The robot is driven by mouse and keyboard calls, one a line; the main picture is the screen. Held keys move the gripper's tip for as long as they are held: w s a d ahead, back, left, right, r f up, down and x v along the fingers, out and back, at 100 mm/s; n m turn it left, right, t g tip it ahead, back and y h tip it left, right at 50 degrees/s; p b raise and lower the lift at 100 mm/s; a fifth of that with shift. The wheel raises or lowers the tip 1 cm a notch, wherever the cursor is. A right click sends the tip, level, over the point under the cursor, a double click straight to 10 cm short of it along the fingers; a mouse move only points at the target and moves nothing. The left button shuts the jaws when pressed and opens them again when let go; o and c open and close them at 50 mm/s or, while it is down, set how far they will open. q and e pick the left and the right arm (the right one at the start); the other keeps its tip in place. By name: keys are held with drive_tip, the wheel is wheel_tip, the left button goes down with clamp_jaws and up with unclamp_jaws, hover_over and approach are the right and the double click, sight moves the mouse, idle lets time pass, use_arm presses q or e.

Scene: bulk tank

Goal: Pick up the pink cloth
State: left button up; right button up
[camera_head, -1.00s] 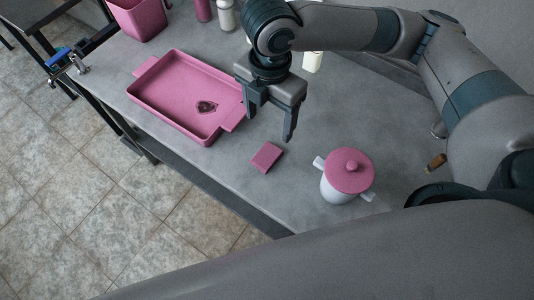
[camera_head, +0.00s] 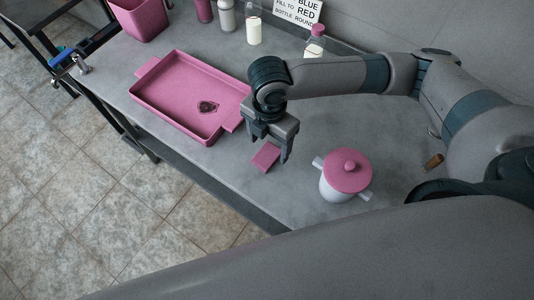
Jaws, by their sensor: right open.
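The pink cloth (camera_head: 265,158) is a small, folded-looking rectangle on the grey table, between the pink tray and the lidded pot. My right gripper (camera_head: 268,154) points down over it with its two fingers apart. One finger shows near the cloth's right side; the other shows near its upper left. I cannot tell how far above the cloth the fingertips are. Nothing is held. My left gripper is not in view.
A pink tray (camera_head: 152,98) with a dark-stained patch lies left of the gripper. A white pot with a pink lid (camera_head: 348,170) stands to the right. A pink bin (camera_head: 140,18) and several bottles stand at the back. The table's front edge runs close below the cloth.

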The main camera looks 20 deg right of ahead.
sight(267, 154)
drive_tip(key=shift+f+p, duration=0.3)
drive_tip(key=shift+f, duration=0.05)
drive_tip(key=shift+w+a+f+p, duration=0.15)
drive_tip(key=shift+f+p, duration=0.15)
drive_tip(key=shift+f, duration=0.85)
drive_tip(key=shift+w+f+p, duration=0.15)
drive_tip(key=shift+f+p, duration=0.15)
drive_tip(key=shift+f, duration=0.8)
drive_tip(key=shift+c, duration=0.4)
drive_tip(key=c, duration=1)
